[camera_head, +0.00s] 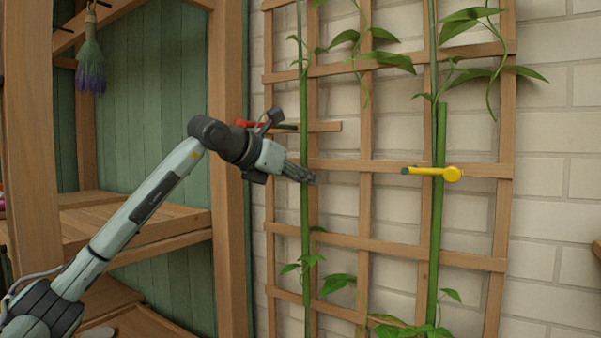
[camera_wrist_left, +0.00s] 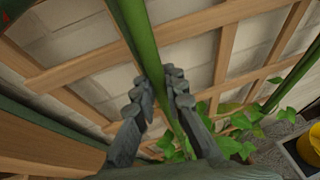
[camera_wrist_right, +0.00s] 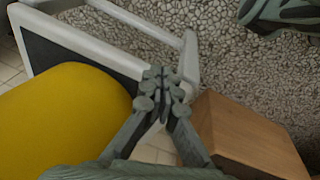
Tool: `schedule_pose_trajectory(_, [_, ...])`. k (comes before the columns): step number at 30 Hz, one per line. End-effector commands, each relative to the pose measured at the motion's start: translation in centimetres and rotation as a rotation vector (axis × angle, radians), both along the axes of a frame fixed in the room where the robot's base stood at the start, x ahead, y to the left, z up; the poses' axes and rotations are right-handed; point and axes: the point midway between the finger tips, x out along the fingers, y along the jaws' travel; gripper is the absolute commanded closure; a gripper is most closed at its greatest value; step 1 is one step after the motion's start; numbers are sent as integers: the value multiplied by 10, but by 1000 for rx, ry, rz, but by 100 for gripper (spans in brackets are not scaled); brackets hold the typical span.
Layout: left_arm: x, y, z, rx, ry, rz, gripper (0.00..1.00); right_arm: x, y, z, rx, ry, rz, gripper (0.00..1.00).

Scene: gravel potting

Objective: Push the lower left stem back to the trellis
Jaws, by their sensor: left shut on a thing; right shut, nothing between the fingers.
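The left stem (camera_head: 304,95) is a thin green vertical stem in front of the left part of the wooden trellis (camera_head: 437,250). My left gripper (camera_head: 308,180) is at this stem, about midway up the trellis in the head view. In the left wrist view the stem (camera_wrist_left: 143,45) runs between the fingers of my left gripper (camera_wrist_left: 160,100), which is shut on it. A thicker stem (camera_head: 438,210) stands at the right of the trellis with a yellow clip (camera_head: 452,174) on it. My right gripper (camera_wrist_right: 162,92) is shut and empty, shown only in the right wrist view.
A red-ended clip (camera_head: 243,124) shows behind my left wrist. Wooden shelves (camera_head: 170,222) and a post (camera_head: 228,150) stand left of the trellis. In the right wrist view, a yellow rounded object (camera_wrist_right: 65,120) and a wooden block (camera_wrist_right: 245,140) flank my right gripper above gravel (camera_wrist_right: 205,50).

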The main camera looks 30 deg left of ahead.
Motion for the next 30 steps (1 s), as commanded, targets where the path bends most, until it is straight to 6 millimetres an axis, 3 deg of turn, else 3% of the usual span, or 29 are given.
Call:
schedule_pose_trajectory(6, [15,2,1,7,51,7,100,-17,-5,-25,-14,24,21,100])
schedule_pose_trajectory(15, [16,2,1,6,50,7,100,-18,-5,-28,-14,25,22,100])
schedule_pose_trajectory(16, [16,2,1,6,50,7,88,-18,-5,-28,-14,25,22,100])
schedule_pose_trajectory(21, [16,1,1,7,51,5,67,-18,-5,-27,-14,26,22,100])
schedule_pose_trajectory(30, [14,-1,0,7,54,0,67,-18,-5,-27,-14,26,22,100])
